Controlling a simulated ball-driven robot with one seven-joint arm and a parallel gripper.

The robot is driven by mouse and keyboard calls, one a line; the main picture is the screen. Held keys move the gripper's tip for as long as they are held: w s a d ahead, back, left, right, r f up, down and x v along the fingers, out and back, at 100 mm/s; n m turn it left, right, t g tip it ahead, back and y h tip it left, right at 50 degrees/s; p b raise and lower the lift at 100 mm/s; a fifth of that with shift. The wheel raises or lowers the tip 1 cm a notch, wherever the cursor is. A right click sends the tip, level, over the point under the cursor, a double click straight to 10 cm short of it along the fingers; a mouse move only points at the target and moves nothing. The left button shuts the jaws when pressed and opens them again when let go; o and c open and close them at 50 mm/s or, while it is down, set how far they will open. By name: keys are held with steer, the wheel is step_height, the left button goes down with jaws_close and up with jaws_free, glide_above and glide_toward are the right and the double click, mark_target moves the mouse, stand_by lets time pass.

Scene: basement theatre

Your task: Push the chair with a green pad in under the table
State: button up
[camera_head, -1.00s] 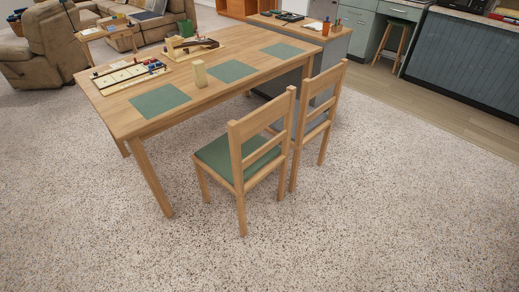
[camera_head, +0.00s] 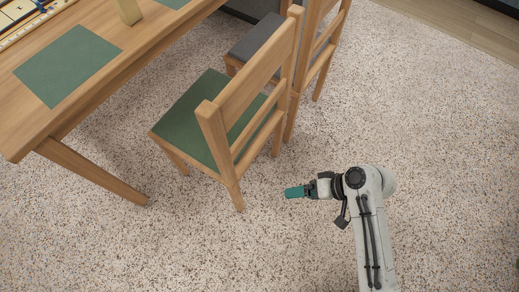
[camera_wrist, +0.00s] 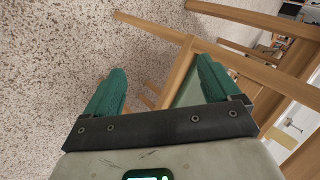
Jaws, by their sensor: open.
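The chair with the green pad (camera_head: 207,119) stands on the carpet, pulled out from the wooden table (camera_head: 98,84), with its backrest (camera_head: 252,86) towards me. Its seat front lies near the table's long side. My gripper (camera_head: 288,192) is to the right of the chair's near back leg, apart from it and empty. In the wrist view my gripper (camera_wrist: 160,88) shows two teal fingers spread wide, with the chair's wooden frame (camera_wrist: 176,70) and part of the green pad (camera_wrist: 190,90) beyond them.
A second wooden chair with a dark grey pad (camera_head: 256,38) stands close behind the green one, to its right. The table leg (camera_head: 92,172) slants down left of the green chair. Carpet (camera_head: 440,110) is clear to the right and in front.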

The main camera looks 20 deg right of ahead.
steer(key=w+f+m+t+y+b, duration=0.3)
steer(key=w+f+t+b, duration=0.1)
steer(key=w+f+b, duration=0.4)
steer(key=m+t+y+b, duration=0.1)
steer(key=m+t+b, duration=0.4)
steer(key=t+b, duration=0.15)
glide_toward(263, 143)
steer(key=b+x, duration=0.3)
steer(key=x, duration=0.9)
steer(key=shift+w+a+f+b, duration=0.2)
steer(key=shift+a+b, duration=0.05)
steer(key=shift+b, duration=0.1)
steer(key=shift+c, duration=0.4)
jaws_close()
steer(key=shift+r, duration=0.1)
